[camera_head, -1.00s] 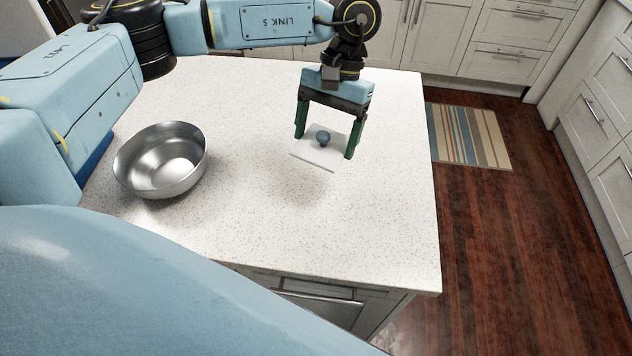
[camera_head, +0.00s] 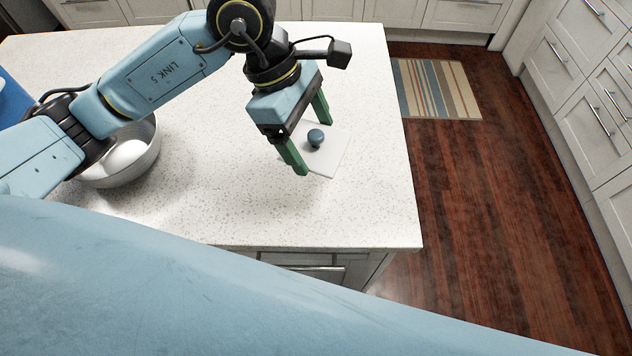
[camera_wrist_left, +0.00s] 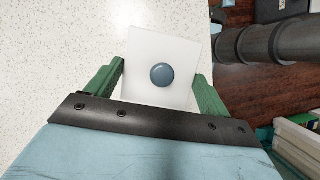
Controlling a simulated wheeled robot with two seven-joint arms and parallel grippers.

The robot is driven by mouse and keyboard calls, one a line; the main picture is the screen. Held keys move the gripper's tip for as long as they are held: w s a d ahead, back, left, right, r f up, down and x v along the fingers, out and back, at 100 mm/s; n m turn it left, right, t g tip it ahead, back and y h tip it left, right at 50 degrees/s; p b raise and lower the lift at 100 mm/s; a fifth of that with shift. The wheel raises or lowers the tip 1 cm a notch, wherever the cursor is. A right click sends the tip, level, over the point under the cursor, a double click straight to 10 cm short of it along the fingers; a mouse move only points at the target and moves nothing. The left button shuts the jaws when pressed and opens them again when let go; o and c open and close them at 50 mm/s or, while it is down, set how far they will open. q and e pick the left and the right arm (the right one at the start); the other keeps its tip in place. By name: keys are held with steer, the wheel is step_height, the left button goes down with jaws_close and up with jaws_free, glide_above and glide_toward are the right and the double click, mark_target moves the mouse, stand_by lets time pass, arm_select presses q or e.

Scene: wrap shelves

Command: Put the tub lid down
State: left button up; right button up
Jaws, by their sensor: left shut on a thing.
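The tub lid (camera_head: 333,155) is a white square plate with a round blue-grey knob (camera_head: 315,138) in its middle. My left gripper (camera_head: 314,147) is shut on it, with a green finger at each of two opposite edges. The lid is over the right part of the speckled white countertop (camera_head: 220,205); I cannot tell how large the gap below it is. In the left wrist view the lid (camera_wrist_left: 150,42) sits between the fingers of the left gripper (camera_wrist_left: 160,72), knob facing the camera. My right gripper is not in view. No tub is clearly visible.
A metal bowl (camera_head: 128,160) stands on the countertop at the left, partly hidden by my left arm. The countertop's right edge is close to the lid, with the wooden floor (camera_head: 470,220) and a striped rug (camera_head: 438,90) beyond. The counter's front part is clear.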

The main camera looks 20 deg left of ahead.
mark_target(318, 183)
arm_select(q)
steer(key=n, duration=0.1)
steer(key=n+t, duration=0.1)
steer(key=n, duration=0.2)
steer(key=shift+s+d+r+t, duration=0.15)
steer(key=shift+s+r+t, duration=0.15)
steer(key=shift+s, duration=0.1)
step_height(318, 183, down, 10)
steer(key=shift+r+b, duration=0.1)
steer(key=shift+b, duration=0.5)
steer(key=o, duration=0.9)
steer(key=p+v, duration=0.1)
steer(key=v, duration=1.1)
